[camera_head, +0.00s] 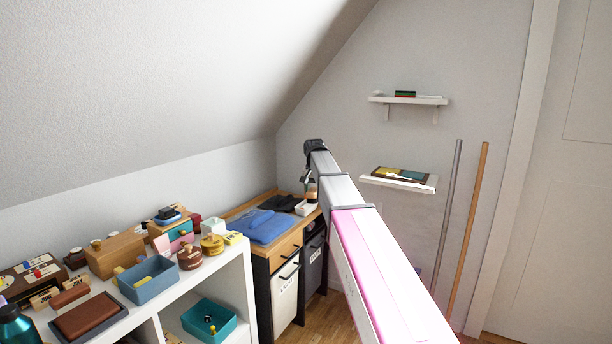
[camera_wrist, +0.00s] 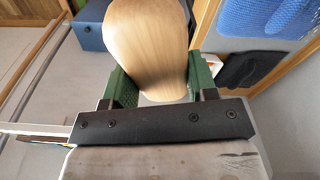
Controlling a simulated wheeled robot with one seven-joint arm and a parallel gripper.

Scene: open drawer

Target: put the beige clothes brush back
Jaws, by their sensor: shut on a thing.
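The beige clothes brush (camera_wrist: 148,45) is between the green fingers of my gripper (camera_wrist: 155,88) in the wrist view, its smooth rounded wooden back towards the camera. My gripper is shut on it. In the head view my gripper (camera_head: 308,183) is above the right end of the wooden counter (camera_head: 236,212), with the brush (camera_head: 311,191) small and partly hidden below it. Any bristles are hidden.
Blue folded cloth (camera_head: 260,226), black cloth (camera_head: 283,203) and a white box (camera_head: 304,208) lie on the counter. A white shelf (camera_head: 400,183) with a board and two poles (camera_head: 466,220) are on the right. A crowded white shelf unit (camera_head: 233,275) stands at the left.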

